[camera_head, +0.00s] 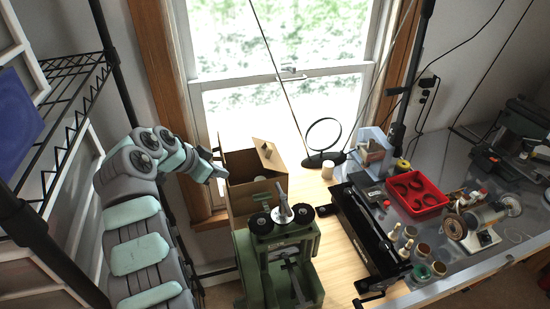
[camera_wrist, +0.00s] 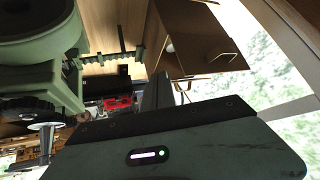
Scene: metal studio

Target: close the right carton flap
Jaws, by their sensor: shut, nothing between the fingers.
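The brown cardboard carton (camera_head: 272,187) stands by the window, behind the green machine. Its right flap (camera_head: 269,154) sticks up at a slant and carries a small pale tab. In the wrist view the carton (camera_wrist: 180,22) is at the upper middle, seen at a tilt, and a flap (camera_wrist: 212,58) with a light handle-like tab hangs from it. My gripper (camera_head: 222,172) is at the carton's left side in the head view; I cannot tell whether it touches the carton. In the wrist view its shut, empty fingers (camera_wrist: 157,92) point toward the carton.
The green machine (camera_head: 280,250) with black knobs stands directly in front of the carton. A red tray (camera_head: 416,192) lies farther right. A wire shelf (camera_head: 62,110) stands at left.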

